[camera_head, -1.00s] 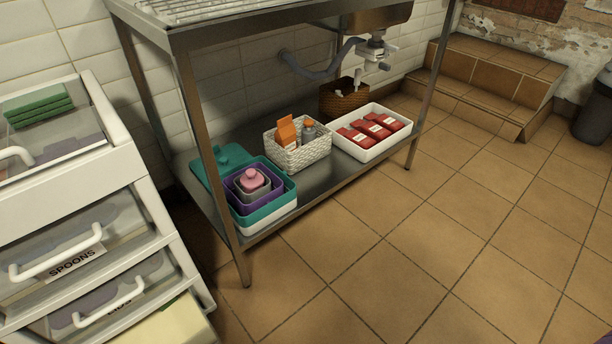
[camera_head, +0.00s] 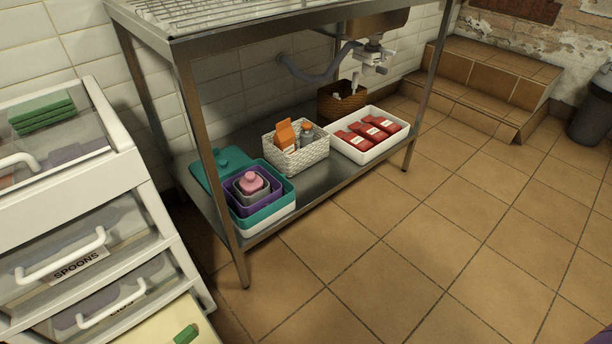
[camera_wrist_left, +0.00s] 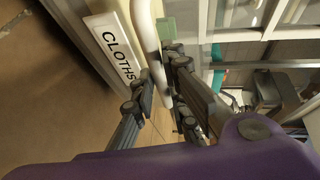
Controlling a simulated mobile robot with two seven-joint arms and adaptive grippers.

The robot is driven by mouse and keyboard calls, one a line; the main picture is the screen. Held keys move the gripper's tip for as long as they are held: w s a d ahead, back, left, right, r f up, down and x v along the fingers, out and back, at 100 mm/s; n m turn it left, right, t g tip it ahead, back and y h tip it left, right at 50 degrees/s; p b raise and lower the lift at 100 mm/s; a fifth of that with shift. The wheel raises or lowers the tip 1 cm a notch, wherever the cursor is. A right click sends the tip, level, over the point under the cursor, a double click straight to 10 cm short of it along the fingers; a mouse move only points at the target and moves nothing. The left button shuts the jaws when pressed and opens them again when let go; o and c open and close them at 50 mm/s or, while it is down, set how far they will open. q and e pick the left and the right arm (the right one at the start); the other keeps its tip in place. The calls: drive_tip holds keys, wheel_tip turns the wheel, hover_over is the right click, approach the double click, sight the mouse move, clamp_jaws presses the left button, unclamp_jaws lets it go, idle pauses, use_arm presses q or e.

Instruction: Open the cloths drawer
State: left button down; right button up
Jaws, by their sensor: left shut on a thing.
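The cloths drawer shows in the left wrist view by its white label (camera_wrist_left: 118,48) reading CLOTHS. Its white bar handle (camera_wrist_left: 148,38) runs beside the label. My left gripper (camera_wrist_left: 160,82) is shut on this handle, with its dark fingers on either side of the bar. In the head view a pale cream drawer (camera_head: 150,330) sticks out at the bottom of the white drawer unit, with a small green item (camera_head: 186,335) in it. Its front lies below the picture edge. A green patch (camera_wrist_left: 267,88) also shows behind the handle in the wrist view. My right gripper is not in view.
Above are a SPOONS drawer (camera_head: 40,285), another closed drawer (camera_head: 75,318) and a top compartment with green cloths (camera_head: 40,113). A metal sink table (camera_head: 325,195) with containers on its shelf stands right of the unit. Tiled floor (camera_head: 400,270) is clear in front.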

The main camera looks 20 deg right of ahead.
use_arm(q)
drive_tip(key=shift+s+d+f, duration=0.1)
drive_tip(key=shift+s, duration=0.15)
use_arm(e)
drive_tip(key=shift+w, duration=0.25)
use_arm(q)
drive_tip(key=c, duration=1.7)
unclamp_jaws()
drive_tip(key=shift+c, duration=0.2)
drive_tip(key=shift+w, duration=0.1)
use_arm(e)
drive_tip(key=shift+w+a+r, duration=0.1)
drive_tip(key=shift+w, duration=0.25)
use_arm(q)
drive_tip(key=v, duration=1.2)
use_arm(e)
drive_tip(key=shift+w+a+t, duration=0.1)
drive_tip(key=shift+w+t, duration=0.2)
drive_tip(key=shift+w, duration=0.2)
